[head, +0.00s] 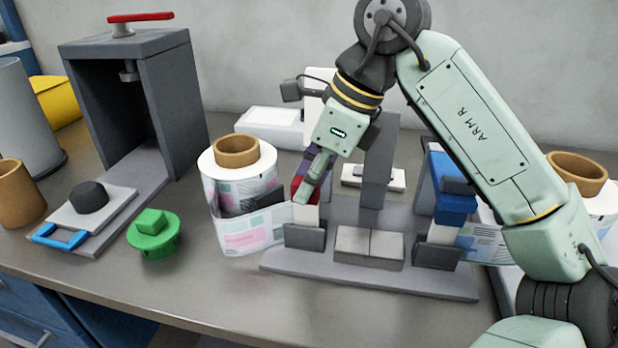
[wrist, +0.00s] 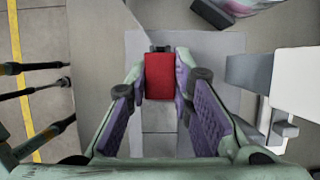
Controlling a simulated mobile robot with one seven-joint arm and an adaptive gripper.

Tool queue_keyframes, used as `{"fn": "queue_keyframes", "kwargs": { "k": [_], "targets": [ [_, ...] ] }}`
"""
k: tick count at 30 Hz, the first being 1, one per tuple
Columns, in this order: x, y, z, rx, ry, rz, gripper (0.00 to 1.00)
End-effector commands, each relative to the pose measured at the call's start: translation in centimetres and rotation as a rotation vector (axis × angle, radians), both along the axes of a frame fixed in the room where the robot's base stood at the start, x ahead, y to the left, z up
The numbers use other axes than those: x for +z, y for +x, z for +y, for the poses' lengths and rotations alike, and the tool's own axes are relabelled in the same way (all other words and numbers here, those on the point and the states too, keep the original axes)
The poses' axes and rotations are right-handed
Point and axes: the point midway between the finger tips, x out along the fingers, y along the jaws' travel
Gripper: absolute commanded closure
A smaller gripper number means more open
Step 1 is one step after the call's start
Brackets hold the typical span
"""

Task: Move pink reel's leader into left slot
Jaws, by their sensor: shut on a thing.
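The pink reel (head: 212,195) stands upright at centre left, wound with pink-printed labels around a brown core. Its leader (head: 258,234) runs out to the right and ends under a red tab (head: 298,189). My gripper (head: 312,180) is shut on the red tab. In the wrist view the red tab (wrist: 159,76) sits between the fingertips. The leader's end is just above the left dark block (head: 304,236) of the grey fixture (head: 368,283), where the left slot appears to be. Whether the end is inside the slot is hidden.
A blue tab (head: 455,203) with another leader is at the fixture's right side, by a second reel (head: 600,212). The front bench edge is clear.

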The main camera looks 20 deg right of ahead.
Motion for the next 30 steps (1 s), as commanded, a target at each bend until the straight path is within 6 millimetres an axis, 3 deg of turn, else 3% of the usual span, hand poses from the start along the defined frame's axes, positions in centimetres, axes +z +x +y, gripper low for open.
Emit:
{"fn": "queue_keyframes", "kwargs": {
  "k": [8,9,18,30],
  "targets": [
    [-0.09,0.00,0.00,0.000,0.000,0.000,1.00],
    [-0.09,0.00,0.00,0.000,0.000,0.000,0.77],
    [-0.09,0.00,0.00,0.000,0.000,0.000,0.57],
    [0.47,-0.09,-0.19,-0.001,-0.001,-0.002,0.56]
  ]
}}
